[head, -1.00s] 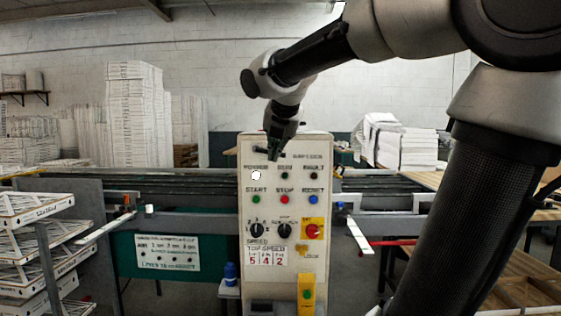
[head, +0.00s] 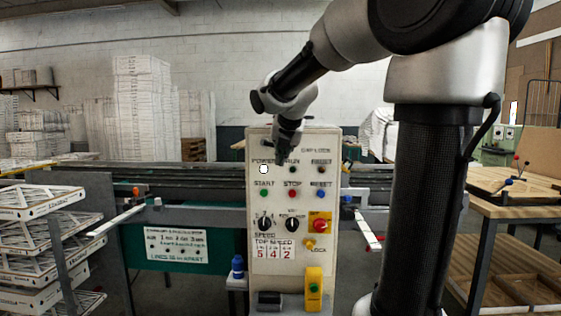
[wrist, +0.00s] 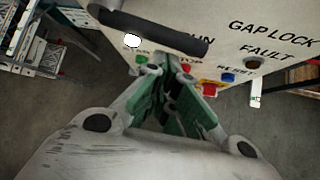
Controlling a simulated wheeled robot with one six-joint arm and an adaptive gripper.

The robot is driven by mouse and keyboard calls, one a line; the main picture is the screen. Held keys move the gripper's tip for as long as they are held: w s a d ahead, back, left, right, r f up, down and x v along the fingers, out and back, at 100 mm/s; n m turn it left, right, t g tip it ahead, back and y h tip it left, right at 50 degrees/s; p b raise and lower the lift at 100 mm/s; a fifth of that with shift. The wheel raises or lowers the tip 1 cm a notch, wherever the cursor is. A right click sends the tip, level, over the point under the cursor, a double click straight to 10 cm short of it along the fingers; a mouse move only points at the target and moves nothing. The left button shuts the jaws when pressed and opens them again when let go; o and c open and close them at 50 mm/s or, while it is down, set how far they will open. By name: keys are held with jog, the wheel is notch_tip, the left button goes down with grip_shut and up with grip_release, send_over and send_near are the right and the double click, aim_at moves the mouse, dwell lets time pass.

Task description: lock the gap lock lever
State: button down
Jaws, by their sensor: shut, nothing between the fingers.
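The gap lock lever is a dark rounded bar (wrist: 150,28) near the top of the white control panel (wrist: 240,50). It lies left of the printed GAP LOCK label in the wrist view. In the head view my gripper (head: 280,160) is in front of the panel's top, and the lever is mostly hidden or too small to make out there. My gripper's green-sided fingers (wrist: 174,62) are shut and empty, with their tips just below the bar in the picture. I cannot tell whether they touch it.
The panel carries several buttons, black speed knobs (head: 265,224), a red stop button (head: 320,226) and a yellow box (head: 314,288). Filter racks (head: 40,235) stand at left and a wooden table (head: 500,205) at right. Machine rails run behind the panel.

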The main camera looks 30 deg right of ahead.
jog(key=shift+d+r, duration=0.1)
jog(key=shift+r, duration=0.15)
jog(key=shift+s+d+r+g+h, duration=0.15)
jog(key=shift+r+g+h, duration=0.2)
jog(key=shift+r, duration=0.35)
jog(key=shift+f, duration=0.1)
